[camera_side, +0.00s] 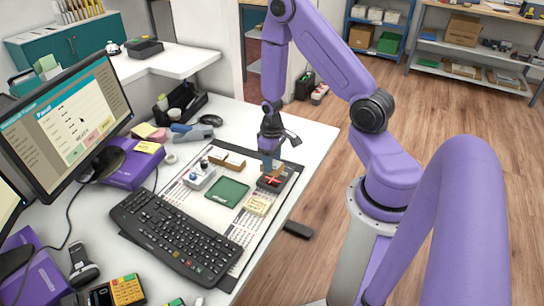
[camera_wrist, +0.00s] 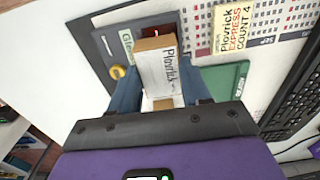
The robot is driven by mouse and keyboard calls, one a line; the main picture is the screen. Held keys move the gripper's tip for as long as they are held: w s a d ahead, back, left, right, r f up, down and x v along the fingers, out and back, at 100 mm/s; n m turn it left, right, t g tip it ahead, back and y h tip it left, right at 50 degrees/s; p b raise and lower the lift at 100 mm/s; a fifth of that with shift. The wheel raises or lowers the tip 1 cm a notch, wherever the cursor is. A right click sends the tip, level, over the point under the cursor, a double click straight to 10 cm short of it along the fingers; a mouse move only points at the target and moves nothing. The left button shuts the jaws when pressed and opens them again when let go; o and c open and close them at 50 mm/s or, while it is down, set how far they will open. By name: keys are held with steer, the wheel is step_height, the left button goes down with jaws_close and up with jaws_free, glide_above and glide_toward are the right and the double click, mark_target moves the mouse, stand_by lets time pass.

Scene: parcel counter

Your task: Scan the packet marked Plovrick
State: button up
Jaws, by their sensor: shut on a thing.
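My gripper (camera_side: 270,162) is shut on a small cardboard packet. In the wrist view the packet (camera_wrist: 158,68) sits between the blue fingers of my gripper (camera_wrist: 161,78), and its white label reads "Plovrick". In the side view the packet (camera_side: 273,169) is small and partly hidden by my gripper. It is at a dark scanner plate (camera_side: 283,184) with a red cross of light. The plate (camera_wrist: 103,40) also shows in the wrist view, partly hidden by the packet, with red glow beyond it. I cannot tell whether packet and plate touch.
A green tray (camera_side: 227,192) lies left of the scanner. A yellow card (camera_side: 257,205) reads "Plovrick EXPRESS COUNT 4" in the wrist view (camera_wrist: 236,25). Brown boxes (camera_side: 227,159) and a white device (camera_side: 199,177) stand behind the tray. A keyboard (camera_side: 175,233) and monitor (camera_side: 70,120) are left.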

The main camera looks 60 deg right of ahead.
stand_by(0.3)
step_height(320, 180, up, 9)
stand_by(0.8)
steer(key=shift+a, duration=0.1)
